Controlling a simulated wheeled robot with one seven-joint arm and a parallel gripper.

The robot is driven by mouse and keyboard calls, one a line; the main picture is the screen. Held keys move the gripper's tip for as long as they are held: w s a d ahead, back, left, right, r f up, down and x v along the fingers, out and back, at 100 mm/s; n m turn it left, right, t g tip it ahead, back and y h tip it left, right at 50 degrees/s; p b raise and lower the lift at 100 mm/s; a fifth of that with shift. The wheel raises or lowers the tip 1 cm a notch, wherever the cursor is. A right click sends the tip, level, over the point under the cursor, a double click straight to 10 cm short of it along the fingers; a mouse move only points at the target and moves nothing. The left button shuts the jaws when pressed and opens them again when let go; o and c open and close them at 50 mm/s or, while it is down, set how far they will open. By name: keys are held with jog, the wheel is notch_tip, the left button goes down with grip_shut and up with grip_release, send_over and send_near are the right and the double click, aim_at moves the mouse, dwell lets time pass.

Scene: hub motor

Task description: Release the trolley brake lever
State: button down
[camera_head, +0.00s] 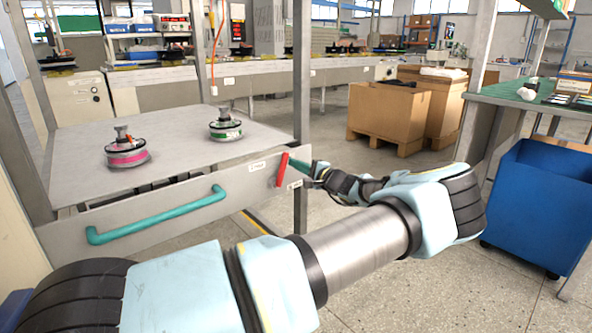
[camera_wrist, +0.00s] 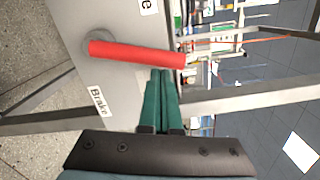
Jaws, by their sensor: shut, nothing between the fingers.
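The red brake lever (camera_head: 282,170) is on the right end of the trolley's (camera_head: 130,232) grey front panel, tilted slightly off upright, between two small labels. In the wrist view the lever (camera_wrist: 135,53) lies across the picture above a label reading "Brake" (camera_wrist: 99,101). My gripper (camera_head: 296,165) is at the lever's right side, near its upper end. In the wrist view its green fingers (camera_wrist: 161,74) are together and empty, with their tips close to the lever's free end. I cannot tell whether they touch it.
Two hub motors, one with a pink band (camera_head: 127,155) and one with a green band (camera_head: 225,128), stand on the trolley top. A teal handle (camera_head: 155,218) crosses the front panel. Cardboard boxes (camera_head: 386,113) and a blue bin (camera_head: 535,205) stand to the right, with open floor between.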

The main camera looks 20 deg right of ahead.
jog(key=shift+s+a+r+n, duration=0.3)
jog(key=shift+a+n, duration=0.2)
jog(key=shift+a, duration=0.1)
jog(key=shift+s+a+r+n, duration=0.2)
jog(key=shift+s+a+n, duration=0.05)
jog(key=shift+a+n, duration=0.3)
